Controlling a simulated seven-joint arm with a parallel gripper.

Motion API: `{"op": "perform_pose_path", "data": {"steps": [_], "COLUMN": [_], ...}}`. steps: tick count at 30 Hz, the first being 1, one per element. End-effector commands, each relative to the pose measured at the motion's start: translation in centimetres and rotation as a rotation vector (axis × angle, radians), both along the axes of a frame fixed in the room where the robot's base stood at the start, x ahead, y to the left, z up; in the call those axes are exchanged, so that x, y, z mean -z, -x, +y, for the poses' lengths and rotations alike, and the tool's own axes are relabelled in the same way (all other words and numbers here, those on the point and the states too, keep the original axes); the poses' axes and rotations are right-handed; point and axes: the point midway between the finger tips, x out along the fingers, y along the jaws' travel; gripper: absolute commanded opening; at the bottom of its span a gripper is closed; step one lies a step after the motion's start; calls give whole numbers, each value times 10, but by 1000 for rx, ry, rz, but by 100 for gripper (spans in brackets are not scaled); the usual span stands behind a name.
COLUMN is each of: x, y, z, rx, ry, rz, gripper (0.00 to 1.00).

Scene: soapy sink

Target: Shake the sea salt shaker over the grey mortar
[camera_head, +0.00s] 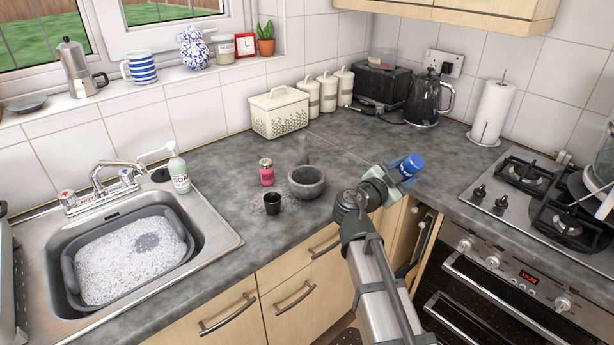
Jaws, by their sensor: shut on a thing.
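The grey mortar (306,187) stands upright on the dark worktop, with what looks like a pestle rising behind its rim. My gripper (405,168) is shut on a small blue cylinder (412,163), which looks like the sea salt shaker. The cylinder is tilted and raised, to the right of the mortar and apart from it. Its label cannot be read, and the gripper's fingers hide part of it. A pink shaker with a metal top (266,174) stands left of the mortar; its label is too small to read.
A small black cup (272,204) stands at the mortar's front left, with specks on the worktop near it. A soap bottle (179,170) and a sink with a foamy basin (72,262) are at left. A kettle (424,100), paper roll (491,112) and hob (530,205) are at right.

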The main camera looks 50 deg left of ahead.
Motion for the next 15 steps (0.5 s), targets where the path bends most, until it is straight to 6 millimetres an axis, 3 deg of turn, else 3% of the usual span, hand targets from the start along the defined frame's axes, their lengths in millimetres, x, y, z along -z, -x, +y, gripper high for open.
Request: {"op": "perform_pose_path", "data": {"steps": [15], "x": [0], "y": [6], "z": [17], "rx": [-2], "ry": [0], "rz": [-1], "gripper": [14]}}
